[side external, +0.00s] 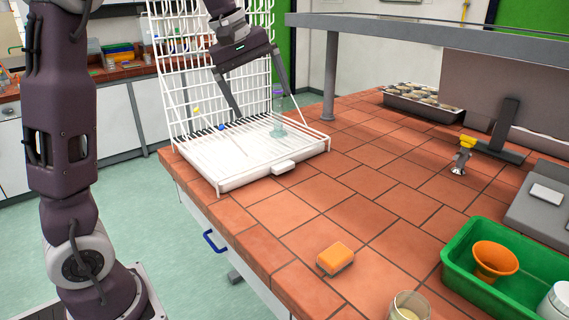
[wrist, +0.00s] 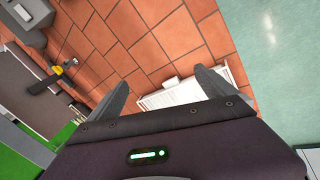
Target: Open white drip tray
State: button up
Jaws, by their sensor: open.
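The white drip tray (side external: 240,179) lies under the white wire drying rack (side external: 165,75) on the tiled bench. Its small white pull (side external: 283,168) sticks out at the front edge, and the tray looks pushed in beneath the wires. My gripper (side external: 264,104) is open and empty, pointing down above the rack's base, behind the pull. In the wrist view my gripper (wrist: 162,90) spreads its two fingers over the tray (wrist: 185,95), and the pull (wrist: 170,82) shows between them. The fingers partly hide the tray there.
A clear glass piece (side external: 278,130) stands in the rack. An orange sponge (side external: 335,259) and a green bin (side external: 455,265) with an orange funnel (side external: 493,261) are nearer the front. A grey shelf (side external: 430,30) spans the back.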

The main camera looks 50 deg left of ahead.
jog(key=w+a+f+n+g+y, duration=0.15)
jog(key=w+a+f+n, duration=0.3)
jog(key=w+a, duration=0.55)
jog(key=g+y, duration=0.3)
jog(key=y, duration=0.1)
send_near(284, 165)
jog(key=x, duration=0.8)
jog(key=shift+a+f, duration=0.25)
grip_shut()
jog(key=d, duration=1.9)
jog(key=shift+d, duration=0.4)
jog(key=shift+h, duration=0.25)
